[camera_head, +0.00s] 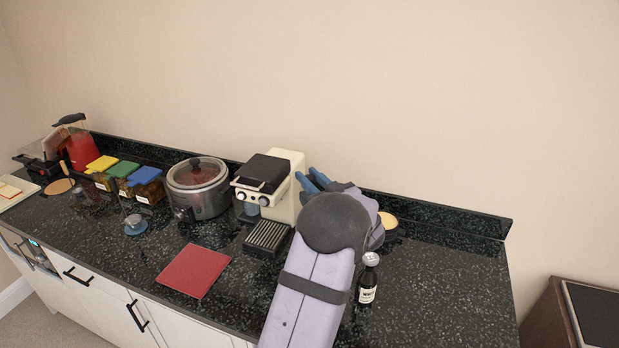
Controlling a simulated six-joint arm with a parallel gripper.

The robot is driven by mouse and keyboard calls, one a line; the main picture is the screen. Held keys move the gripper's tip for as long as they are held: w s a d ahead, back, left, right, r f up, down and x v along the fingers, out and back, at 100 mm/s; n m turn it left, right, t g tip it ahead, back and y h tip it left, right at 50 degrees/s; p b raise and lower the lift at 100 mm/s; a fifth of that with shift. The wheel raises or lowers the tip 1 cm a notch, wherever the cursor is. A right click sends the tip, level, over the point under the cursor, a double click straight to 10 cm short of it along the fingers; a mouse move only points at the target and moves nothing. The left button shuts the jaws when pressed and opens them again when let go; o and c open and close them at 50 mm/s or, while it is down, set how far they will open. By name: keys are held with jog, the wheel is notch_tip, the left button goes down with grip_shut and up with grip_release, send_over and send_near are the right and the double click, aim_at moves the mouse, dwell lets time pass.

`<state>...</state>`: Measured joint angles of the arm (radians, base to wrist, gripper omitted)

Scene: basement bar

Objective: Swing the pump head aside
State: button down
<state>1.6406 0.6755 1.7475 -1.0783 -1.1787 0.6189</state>
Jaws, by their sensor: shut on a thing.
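My gripper (313,180) has blue fingertips and reaches over the back of the counter, just right of the cream coffee machine (299,163). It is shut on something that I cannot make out. My grey and lilac arm covers much of the area in front of and below the fingers. I cannot pick out a pump head; it may be hidden by my gripper or arm. A tan round thing (390,220) shows partly behind my wrist on the right.
A dark bottle with a pale cap (368,280) stands close right of my arm. A slotted black tray (267,237), a red board (194,271) and a steel cooker (198,188) lie to the left. The dark counter (450,285) is clear at the right.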

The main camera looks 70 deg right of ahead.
jog(key=shift+n+t+y, duration=0.3)
jog(key=shift+y, duration=0.1)
jog(key=n+t+y, duration=0.2)
jog(key=n+y, duration=0.1)
jog(key=y, duration=0.1)
jog(key=shift+n+t+y, duration=0.6)
jog(key=shift+n+y, duration=0.4)
jog(key=shift+y, duration=0.5)
jog(key=shift+n+y+b, duration=0.3)
jog(key=shift+n+y, duration=0.5)
jog(key=shift+y, duration=0.5)
jog(key=c, duration=1.5)
grip_release()
jog(key=shift+o, duration=0.2)
